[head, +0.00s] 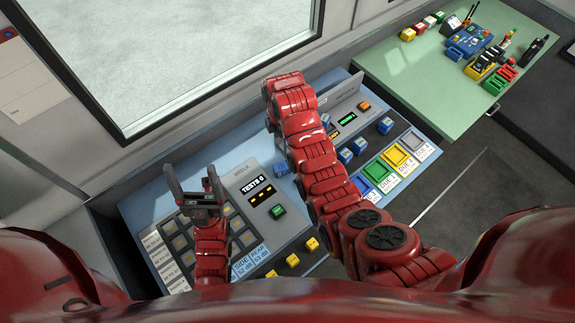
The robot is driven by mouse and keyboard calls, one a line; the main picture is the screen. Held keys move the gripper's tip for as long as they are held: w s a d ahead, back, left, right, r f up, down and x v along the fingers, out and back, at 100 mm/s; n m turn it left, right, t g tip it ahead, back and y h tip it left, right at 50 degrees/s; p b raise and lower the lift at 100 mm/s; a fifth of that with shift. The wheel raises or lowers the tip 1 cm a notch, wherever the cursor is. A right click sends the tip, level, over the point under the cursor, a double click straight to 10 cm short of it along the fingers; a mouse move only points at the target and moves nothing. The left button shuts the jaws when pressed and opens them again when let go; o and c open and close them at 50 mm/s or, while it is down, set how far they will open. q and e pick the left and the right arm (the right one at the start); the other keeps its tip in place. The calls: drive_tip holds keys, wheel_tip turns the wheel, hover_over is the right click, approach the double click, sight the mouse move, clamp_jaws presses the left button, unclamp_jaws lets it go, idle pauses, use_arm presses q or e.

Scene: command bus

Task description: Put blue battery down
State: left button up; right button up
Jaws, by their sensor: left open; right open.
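I cannot single out the blue battery for sure. Several small blue blocks stand on the right console, among them one (346,155) beside my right arm and another (385,125) further right. A blue device (468,41) sits on the green table. My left gripper (192,182) is open and empty above the left console, its two dark fingers pointing up in the picture and spread apart. My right arm reaches up across the middle of the consoles and bends over at its far end. Its fingers are hidden behind its own links, so anything there is hidden too.
The left console (262,205) has a keypad and yellow buttons. The right console has blue, green, yellow and grey trays (394,157). The green table (420,70) holds small coloured blocks (419,27), a yellow rack (480,69) and a black radio (535,49); its near-left part is bare.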

drive_tip(key=b, duration=1.1)
approach(284, 165)
drive_tip(key=f, duration=0.5)
drive_tip(key=shift+s+a+f, duration=0.15)
drive_tip(key=shift+s+f, duration=0.05)
drive_tip(key=shift+s, duration=0.05)
drive_tip(key=shift+f+p, duration=0.15)
drive_tip(key=shift+p, duration=0.4)
wheel_tip(284, 165, down, 4)
drive_tip(key=shift+w+r+p, duration=0.15)
drive_tip(key=shift+r+p, duration=0.1)
drive_tip(key=shift+p, duration=0.95)
drive_tip(key=shift+f, duration=0.65)
clamp_jaws()
